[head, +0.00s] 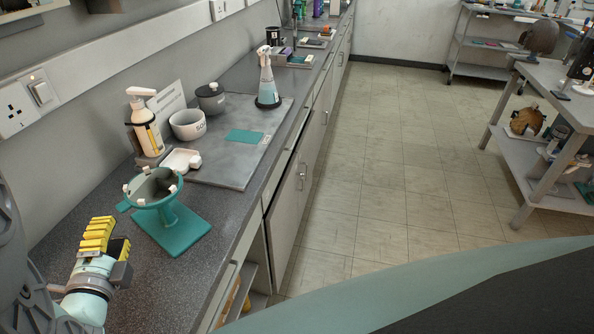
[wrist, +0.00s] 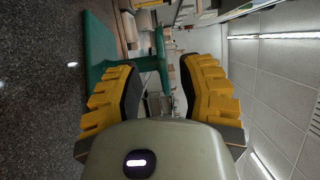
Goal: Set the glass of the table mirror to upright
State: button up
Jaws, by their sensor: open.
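The table mirror is teal, with a square base (head: 181,234), a stem and a round frame (head: 168,200) set with several small white bulbs. It stands on the dark counter at the lower left of the head view. Its glass (head: 152,184) is tipped far back, facing mostly up. My gripper (head: 112,236) has yellow fingers and is just in front of the mirror, apart from it. In the wrist view my gripper (wrist: 160,66) is open with nothing held. The mirror's base (wrist: 98,48) and stem (wrist: 147,64) show sideways beyond the fingers; the glass face is not visible there.
Behind the mirror are a white dish (head: 181,160), a pump bottle (head: 146,125), a white bowl (head: 188,124) and a grey lidded pot (head: 210,98). A spray bottle (head: 267,80) stands on a grey board (head: 225,172). The floor (head: 400,170) at right is clear.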

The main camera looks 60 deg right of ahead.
aim_at(126, 201)
jog(key=p+x, duration=0.1)
jog(key=x, duration=0.7)
jog(key=shift+s+p, duration=0.1)
jog(key=shift+p, duration=0.2)
jog(key=shift+d, duration=0.3)
jog(key=shift+a, duration=0.1)
grip_shut()
